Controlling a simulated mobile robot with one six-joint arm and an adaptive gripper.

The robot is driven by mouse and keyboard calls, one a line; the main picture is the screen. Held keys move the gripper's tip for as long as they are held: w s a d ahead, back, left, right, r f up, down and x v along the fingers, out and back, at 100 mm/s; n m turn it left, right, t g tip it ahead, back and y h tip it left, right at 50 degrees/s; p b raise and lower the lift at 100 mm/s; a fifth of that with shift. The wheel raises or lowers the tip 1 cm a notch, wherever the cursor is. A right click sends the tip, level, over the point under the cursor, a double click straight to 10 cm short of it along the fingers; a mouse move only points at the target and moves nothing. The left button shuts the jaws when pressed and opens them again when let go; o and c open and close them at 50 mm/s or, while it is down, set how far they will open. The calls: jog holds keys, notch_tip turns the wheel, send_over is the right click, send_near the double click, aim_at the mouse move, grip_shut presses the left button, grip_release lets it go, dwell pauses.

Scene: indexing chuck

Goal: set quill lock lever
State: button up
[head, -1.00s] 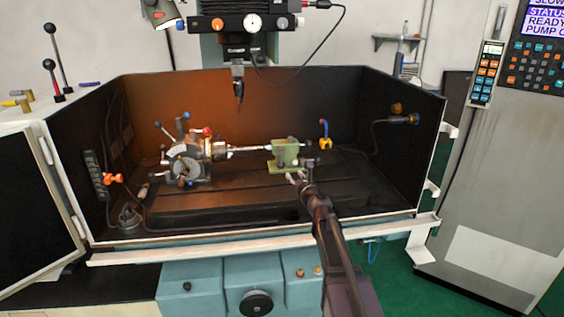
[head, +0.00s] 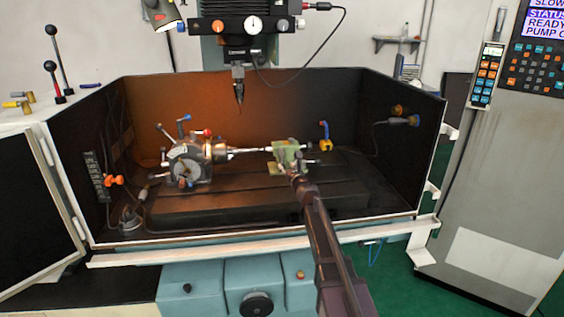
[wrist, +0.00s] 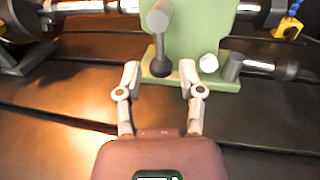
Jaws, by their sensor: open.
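The green tailstock (head: 289,153) stands on the machine table; its body (wrist: 205,25) fills the top middle of the wrist view. On its near face a grey lever (wrist: 159,40) points down toward me and ends in a dark knob; it is likely the quill lock lever. A second lever (wrist: 260,66) with a dark round end sticks out to the right, beside a short pale stub (wrist: 208,63). My gripper (wrist: 160,78) is open and empty. Its fingertips are just in front of the tailstock, one on each side of the grey lever's lower end. In the head view my gripper (head: 294,172) partly hides the tailstock's front.
The indexing head (head: 190,163) with its levers stands at the left of the table, with a bar (head: 248,150) running to the tailstock. The tool spindle (head: 238,85) hangs above. Dark enclosure walls surround the table. The slotted table (head: 220,205) in front is clear.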

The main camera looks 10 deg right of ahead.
aim_at(282, 161)
jog(key=shift+w+a, duration=0.2)
jog(key=shift+w, duration=0.7)
jog(key=shift+w+a, duration=0.15)
jog(key=shift+w, duration=0.7)
jog(key=shift+w+a, duration=0.2)
jog(key=shift+w, duration=0.7)
grip_shut()
